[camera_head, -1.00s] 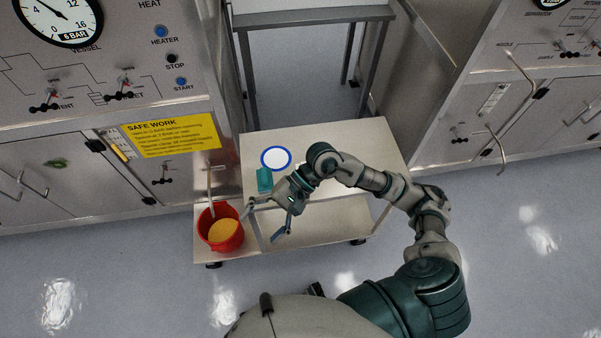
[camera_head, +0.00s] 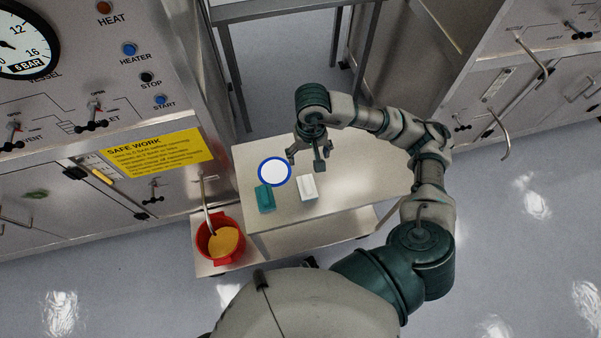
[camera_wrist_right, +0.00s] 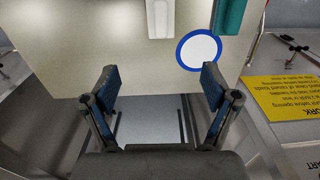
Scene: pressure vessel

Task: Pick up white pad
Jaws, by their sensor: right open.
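The white pad (camera_head: 307,187) is a small white block lying on the cart's top, right of a teal block. It also shows at the top edge of the right wrist view (camera_wrist_right: 160,18), partly cut off. My right gripper (camera_head: 308,162) is above the cart top, beyond the white pad in the head view and apart from it. In the right wrist view its two fingers (camera_wrist_right: 158,82) are spread wide with nothing between them. My left gripper is not in view.
A teal block (camera_head: 265,198) and a white disc with a blue rim (camera_head: 275,172) lie beside the pad on the cart (camera_head: 370,170). A red bucket (camera_head: 218,240) with yellow contents stands at the cart's left end. Steel control cabinets flank the cart.

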